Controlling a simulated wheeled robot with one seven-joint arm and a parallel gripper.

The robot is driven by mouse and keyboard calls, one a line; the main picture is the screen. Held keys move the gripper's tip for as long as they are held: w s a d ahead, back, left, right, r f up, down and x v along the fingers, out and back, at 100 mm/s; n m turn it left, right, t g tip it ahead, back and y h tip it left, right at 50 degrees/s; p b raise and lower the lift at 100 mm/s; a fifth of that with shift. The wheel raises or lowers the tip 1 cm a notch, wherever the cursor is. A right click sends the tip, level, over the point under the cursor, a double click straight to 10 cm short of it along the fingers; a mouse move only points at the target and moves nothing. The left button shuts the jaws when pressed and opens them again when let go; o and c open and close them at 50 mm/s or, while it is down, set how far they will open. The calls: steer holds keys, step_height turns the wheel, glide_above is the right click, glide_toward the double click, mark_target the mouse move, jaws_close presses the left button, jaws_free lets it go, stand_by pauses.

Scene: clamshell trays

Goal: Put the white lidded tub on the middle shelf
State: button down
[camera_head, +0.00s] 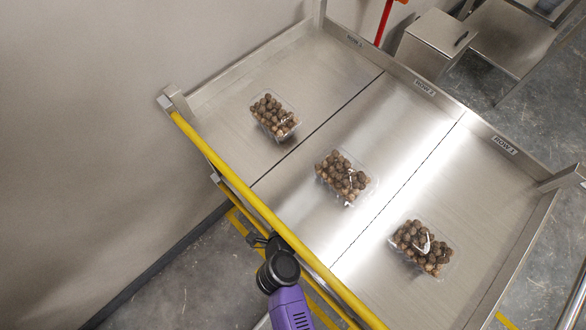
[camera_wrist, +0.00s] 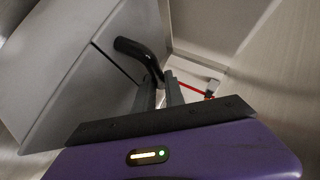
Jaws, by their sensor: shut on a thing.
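No white lidded tub shows in either view. In the wrist view, my gripper (camera_wrist: 164,82) is shut on a curved black handle (camera_wrist: 132,46) by a grey panel (camera_wrist: 70,60). In the head view, my purple wrist is below the table's yellow front rail, and the fingertips are mostly hidden there.
The steel table (camera_head: 310,75) has raised edges and a yellow rail (camera_head: 250,195) along its near side. A wall stands at left. A steel box (camera_head: 437,38) and a red post (camera_head: 384,22) are beyond the far edge. Steel around the trays is bare.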

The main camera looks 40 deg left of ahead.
steer(key=shift+w+a+r, duration=0.1)
steer(key=shift+w+a, duration=0.5)
steer(key=shift+w, duration=0.25)
steer(key=shift+w+a+r, duration=0.1)
steer(key=shift+w+a, duration=0.5)
steer(key=shift+w, duration=0.2)
steer(key=shift+f+b, duration=0.7)
steer(key=shift+f, duration=0.15)
steer(key=c, duration=1.4)
jaws_free()
steer(key=shift+d+f, duration=0.15)
steer(key=p+v, duration=0.3)
steer(key=v, duration=0.9)
steer(key=shift+s, duration=0.1)
